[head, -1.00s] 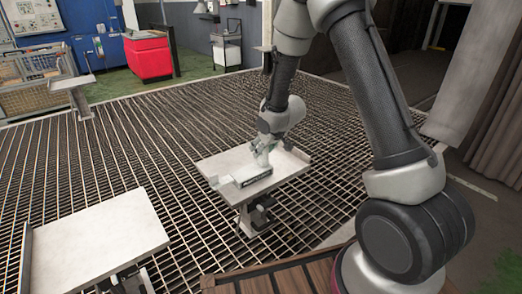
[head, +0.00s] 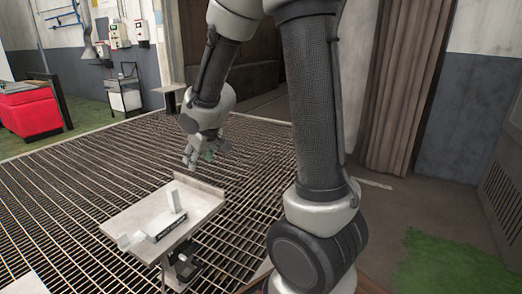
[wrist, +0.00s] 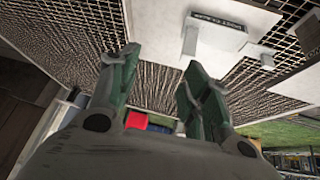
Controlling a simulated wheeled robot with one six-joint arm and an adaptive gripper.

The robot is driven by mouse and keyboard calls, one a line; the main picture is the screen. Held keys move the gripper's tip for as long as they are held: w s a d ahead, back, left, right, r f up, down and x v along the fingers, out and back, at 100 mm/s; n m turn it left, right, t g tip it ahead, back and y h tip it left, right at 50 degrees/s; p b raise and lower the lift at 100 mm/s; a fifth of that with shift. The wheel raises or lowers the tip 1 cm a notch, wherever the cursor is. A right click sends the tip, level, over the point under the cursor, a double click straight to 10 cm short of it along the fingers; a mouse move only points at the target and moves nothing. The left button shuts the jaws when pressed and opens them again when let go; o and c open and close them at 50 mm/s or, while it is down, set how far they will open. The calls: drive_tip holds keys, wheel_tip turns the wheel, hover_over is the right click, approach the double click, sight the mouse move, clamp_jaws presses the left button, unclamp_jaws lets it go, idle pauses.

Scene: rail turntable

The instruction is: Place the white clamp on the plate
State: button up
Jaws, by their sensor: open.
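A pale flat plate (head: 128,212) tops a stand in the lower left of the head view; it also shows in the wrist view (wrist: 160,12). A white upright piece, apparently the white clamp (head: 174,201), stands on the plate at a low block with a dark labelled side (head: 172,229). The upright piece also shows in the wrist view (wrist: 190,40), beyond my right finger, beside the label. My gripper (head: 190,162) is above and behind the plate, apart from the clamp. In the wrist view my gripper's fingers (wrist: 158,62) are spread, with nothing between them.
Open metal grating (head: 60,180) surrounds the stand. A red cabinet (head: 30,112) is far left. Another pale surface (head: 20,285) shows bottom left.

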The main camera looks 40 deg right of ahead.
drive_tip(key=s+d+r+m+h, duration=0.1)
drive_tip(key=s+d+r+m, duration=0.1)
drive_tip(key=s+d+r, duration=0.5)
drive_tip(key=s+r+g, duration=0.1)
drive_tip(key=s+r, duration=0.1)
drive_tip(key=s, duration=0.8)
drive_tip(key=s+r+m+g, duration=0.1)
drive_tip(key=s+r, duration=0.1)
drive_tip(key=s, duration=0.9)
drive_tip(key=shift+a+r, duration=0.3)
drive_tip(key=shift+r, duration=0.1)
